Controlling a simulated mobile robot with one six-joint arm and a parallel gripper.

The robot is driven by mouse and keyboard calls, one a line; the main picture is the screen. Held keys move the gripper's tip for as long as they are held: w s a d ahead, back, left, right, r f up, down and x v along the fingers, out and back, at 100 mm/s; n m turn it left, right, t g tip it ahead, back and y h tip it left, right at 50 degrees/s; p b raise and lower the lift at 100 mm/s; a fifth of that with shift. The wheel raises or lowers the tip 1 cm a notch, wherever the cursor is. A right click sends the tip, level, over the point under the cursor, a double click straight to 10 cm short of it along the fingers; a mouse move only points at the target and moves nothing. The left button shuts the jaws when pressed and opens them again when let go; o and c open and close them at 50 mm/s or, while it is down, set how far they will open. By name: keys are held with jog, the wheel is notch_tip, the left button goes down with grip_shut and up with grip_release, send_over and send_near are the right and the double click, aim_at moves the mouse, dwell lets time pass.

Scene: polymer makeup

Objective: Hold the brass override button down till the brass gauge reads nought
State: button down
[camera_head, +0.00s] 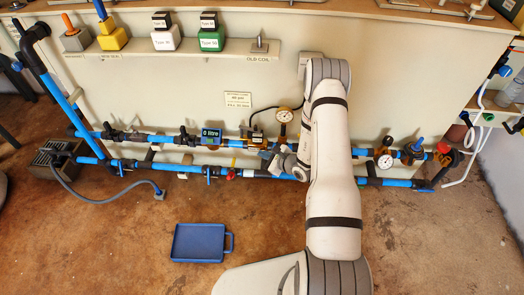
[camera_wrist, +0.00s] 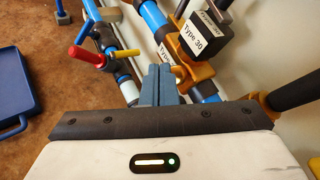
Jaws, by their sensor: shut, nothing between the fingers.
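My gripper (camera_wrist: 163,84) is shut, its grey-blue fingers together and empty. In the wrist view the fingertips are close beside the brass valve body (camera_wrist: 198,73) under a black coil marked Type 30 (camera_wrist: 204,38). A small brass part shows just right of the fingertips; I cannot tell whether it is the override button or whether the fingers touch it. In the head view the coil and valve (camera_head: 257,136) sit on the upper pipe, left of my arm. The brass gauge (camera_head: 284,115) stands just right of them, its needle too small to read.
A red and yellow handled valve (camera_wrist: 95,57) is left of the fingers on the lower pipe. A second gauge (camera_head: 385,161) and a red-knobbed valve (camera_head: 444,148) are right of my arm. A blue tray (camera_head: 198,243) lies on the open floor. Spare coils stand on a shelf (camera_head: 264,50).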

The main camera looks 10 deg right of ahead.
jog(key=shift+w+f, duration=0.1)
dwell(0.7)
jog(key=shift+w+d+f+b, duration=0.15)
jog(key=shift+w+b, duration=0.1)
jog(key=shift+b, duration=0.15)
jog(key=shift+w+d+f+b, duration=0.15)
jog(key=shift+w+f+b, duration=0.05)
jog(key=shift+w+b, duration=0.25)
dwell(0.6)
dwell(4.3)
jog(key=shift+s+a+r+p, duration=0.25)
jog(key=shift+s+r+p, duration=0.15)
jog(key=shift+s, duration=0.4)
jog(key=shift+r, duration=0.1)
jog(key=shift+s+a+r+p, duration=0.25)
jog(key=shift+s+r, duration=0.15)
jog(key=shift+s, duration=0.3)
jog(key=shift+s+a+r+p, duration=0.2)
jog(key=shift+s+r+p, duration=0.15)
jog(key=shift+s, duration=0.3)
jog(key=shift+s+a+r+p, duration=0.25)
jog(key=shift+s+r, duration=0.2)
jog(key=shift+s, duration=0.25)
